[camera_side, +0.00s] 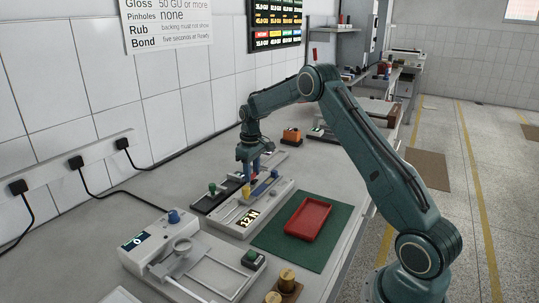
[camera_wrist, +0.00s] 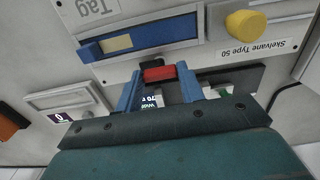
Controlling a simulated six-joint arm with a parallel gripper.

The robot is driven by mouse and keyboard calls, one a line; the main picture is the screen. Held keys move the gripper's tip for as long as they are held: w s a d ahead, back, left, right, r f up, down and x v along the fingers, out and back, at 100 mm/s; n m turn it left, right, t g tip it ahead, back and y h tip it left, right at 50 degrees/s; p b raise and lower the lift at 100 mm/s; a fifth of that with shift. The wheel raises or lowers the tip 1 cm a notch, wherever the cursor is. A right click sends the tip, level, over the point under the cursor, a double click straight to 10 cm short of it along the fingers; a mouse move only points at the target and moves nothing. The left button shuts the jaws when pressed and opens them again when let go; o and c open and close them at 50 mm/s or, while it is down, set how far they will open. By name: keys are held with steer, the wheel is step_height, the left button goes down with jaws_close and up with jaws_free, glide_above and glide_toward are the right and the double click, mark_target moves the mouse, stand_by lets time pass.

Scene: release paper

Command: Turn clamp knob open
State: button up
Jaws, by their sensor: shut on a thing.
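A red knob (camera_wrist: 158,73) with a black part beside it sits at the edge of a pale grey fixture; I take it to be the clamp knob. In the wrist view my gripper (camera_wrist: 158,76) has one blue finger on each side of the red knob and is shut on it. In the side view my gripper (camera_side: 254,176) points down over the grey fixture (camera_side: 232,223) marked 12 N. The fingers hide most of the knob there. How far the knob is turned cannot be told.
A yellow knob (camera_wrist: 246,25) and a blue bar (camera_wrist: 140,38) are close to the fingers. A green knob (camera_side: 212,188) stands left of the fixture. A red tray (camera_side: 308,218) lies on a green mat (camera_side: 269,236). A white device (camera_side: 150,240) with a blue knob is in front.

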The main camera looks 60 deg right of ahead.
mark_target(252, 174)
steer(key=o, duration=1)
steer(key=shift+r, duration=0.1)
step_height(252, 174, up, 14)
stand_by(0.4)
